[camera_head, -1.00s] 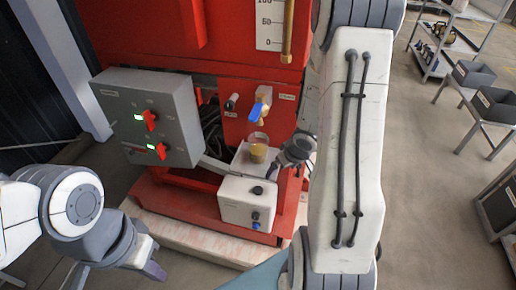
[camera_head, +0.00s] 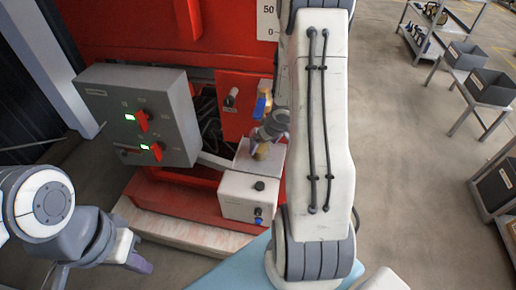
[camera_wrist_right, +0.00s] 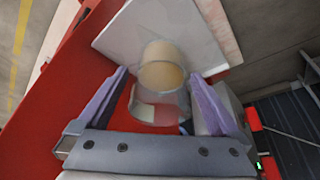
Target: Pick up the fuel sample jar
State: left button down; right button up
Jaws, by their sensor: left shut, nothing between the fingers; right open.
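The fuel sample jar (camera_head: 262,152) holds amber fuel and stands on a small pale shelf (camera_head: 243,158) below the blue-handled tap, partly hidden by my right gripper in the head view. In the right wrist view the jar (camera_wrist_right: 162,72) appears between and just beyond the two purple fingers. My right gripper (camera_wrist_right: 160,88) is open around the line to the jar; I cannot tell whether a finger touches it. In the head view my right gripper (camera_head: 268,136) is right above the jar. My left gripper (camera_head: 142,266) is shut and empty at the lower left, away from the jar.
A grey control box (camera_head: 140,115) with red switches is left of the shelf. A white box (camera_head: 248,196) with knobs sits in front of it. The blue tap handle (camera_head: 261,106) is close to my right gripper. Shelves with bins (camera_head: 490,85) stand far right.

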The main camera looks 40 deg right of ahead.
aim_at(262, 149)
jog(key=b+x, duration=0.2)
jog(key=x, duration=0.1)
jog(key=shift+s+f, duration=0.1)
jog(key=shift+s, duration=0.05)
jog(key=shift+w+f, duration=0.2)
jog(key=shift+f, duration=0.05)
jog(key=shift+w, duration=0.1)
pick_arm(q)
jog(key=f, duration=0.3)
jog(key=shift+w+a+f, duration=0.15)
jog(key=shift+w+a, duration=0.2)
jog(key=shift+a, duration=0.05)
pick_arm(e)
jog(key=shift+r, duration=0.1)
jog(key=c, duration=1.5)
pick_arm(q)
jog(key=shift+d, duration=0.1)
pick_arm(e)
jog(key=shift+r, duration=0.1)
grip_shut()
